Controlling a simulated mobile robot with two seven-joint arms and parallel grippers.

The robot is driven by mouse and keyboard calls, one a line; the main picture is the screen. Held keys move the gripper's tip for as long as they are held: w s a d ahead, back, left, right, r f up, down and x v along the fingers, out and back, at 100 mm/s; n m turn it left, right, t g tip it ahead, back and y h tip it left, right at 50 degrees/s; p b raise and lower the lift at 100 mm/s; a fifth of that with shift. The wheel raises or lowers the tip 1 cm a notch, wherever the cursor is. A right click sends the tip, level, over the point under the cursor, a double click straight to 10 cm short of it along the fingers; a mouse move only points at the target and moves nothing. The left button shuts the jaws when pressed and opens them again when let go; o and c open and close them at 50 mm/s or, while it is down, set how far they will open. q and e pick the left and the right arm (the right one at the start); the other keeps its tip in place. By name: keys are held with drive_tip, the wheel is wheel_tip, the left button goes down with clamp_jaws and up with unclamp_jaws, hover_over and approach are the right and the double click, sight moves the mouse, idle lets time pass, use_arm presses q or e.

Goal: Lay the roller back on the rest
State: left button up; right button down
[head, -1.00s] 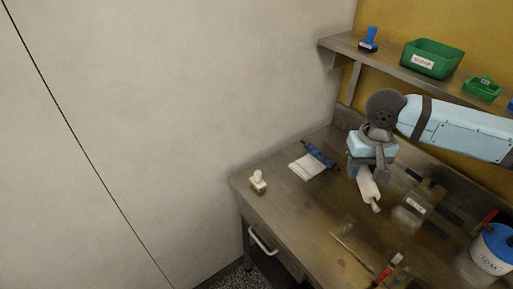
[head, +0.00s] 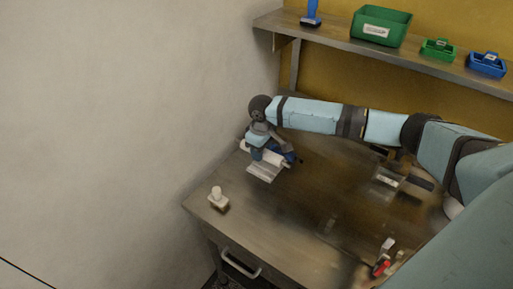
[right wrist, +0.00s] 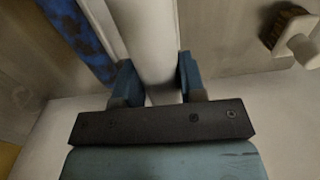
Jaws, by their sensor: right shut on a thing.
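My right gripper (head: 264,143) is at the far left of the bench, beside the wall. It is shut on a white roller (right wrist: 156,40), which runs between its two blue fingers in the right wrist view. In the head view the roller (head: 246,147) is partly hidden by the gripper. A mottled dark blue roll (right wrist: 78,42) lies beside it; it also shows in the head view (head: 291,158). A folded white cloth (head: 264,173) is just in front of the gripper. A labelled block (head: 388,180) stands farther right; I cannot tell whether it is the rest. My left gripper is out of view.
Red-handled tools (head: 381,266) lie at the front right. A shelf (head: 350,45) above carries green and blue containers. The bench middle (head: 318,190) looks mostly clear.

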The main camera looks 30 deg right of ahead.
sight(261, 171)
drive_tip(key=shift+s+r, duration=0.15)
drive_tip(key=shift+p, duration=0.85)
drive_tip(key=shift+f, duration=1.95)
drive_tip(key=shift+f+b, duration=0.55)
drive_tip(key=shift+f, duration=0.7)
drive_tip(key=shift+a+p, duration=0.1)
drive_tip(key=shift+p, duration=0.4)
drive_tip(key=shift+f, duration=0.3)
drive_tip(key=c, duration=0.6)
unclamp_jaws()
